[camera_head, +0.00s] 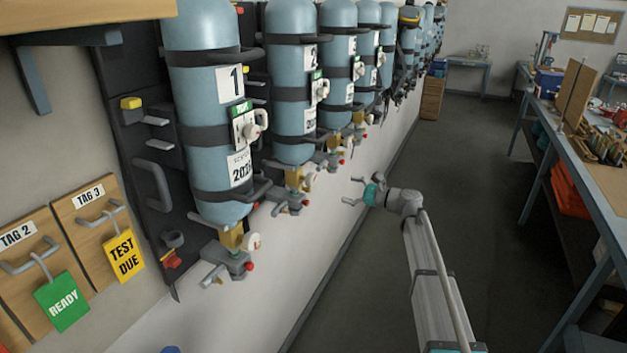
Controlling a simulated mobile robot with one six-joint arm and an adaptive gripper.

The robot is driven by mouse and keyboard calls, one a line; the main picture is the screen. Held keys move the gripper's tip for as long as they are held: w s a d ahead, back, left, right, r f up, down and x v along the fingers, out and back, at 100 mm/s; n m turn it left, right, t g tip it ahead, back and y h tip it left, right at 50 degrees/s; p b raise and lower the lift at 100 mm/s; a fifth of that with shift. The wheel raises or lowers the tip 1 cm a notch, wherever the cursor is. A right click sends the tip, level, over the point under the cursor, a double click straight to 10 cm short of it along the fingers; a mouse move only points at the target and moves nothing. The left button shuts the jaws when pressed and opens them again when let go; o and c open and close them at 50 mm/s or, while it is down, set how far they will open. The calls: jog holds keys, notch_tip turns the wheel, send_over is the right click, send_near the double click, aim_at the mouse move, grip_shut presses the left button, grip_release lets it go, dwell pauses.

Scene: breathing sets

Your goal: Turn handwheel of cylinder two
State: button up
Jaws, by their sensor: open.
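Cylinder two (292,85) is a blue-grey tank hanging valve-down on the wall rack, second from the front, with a partly visible "2" label. Its brass valve (293,177) is below it, with a small pale handwheel (309,181) on the right side and a red knob (305,199) lower down. My gripper (352,191) is open and empty, with its fingers pointing left toward the row of valves. In the picture it is to the right of cylinder two's handwheel, apart from it. The depth between them is hard to tell.
Cylinder one (205,110) hangs nearer, with its own pale handwheel (252,241). More cylinders continue behind. Hooks hold a green READY tag (62,301) and a yellow TEST DUE tag (124,255). A workbench (600,175) stands at right; the floor between is clear.

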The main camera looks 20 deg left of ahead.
aim_at(314, 179)
jog(key=n, duration=1.8)
jog(key=d+n, duration=0.1)
jog(key=n, duration=0.8)
jog(key=shift+w+d+r+n, duration=0.1)
jog(key=shift+r+n, duration=0.05)
jog(key=shift+n, duration=0.25)
jog(key=a, duration=0.9)
jog(key=w+a, duration=0.1)
jog(key=a, duration=0.3)
jog(key=shift+a, duration=0.4)
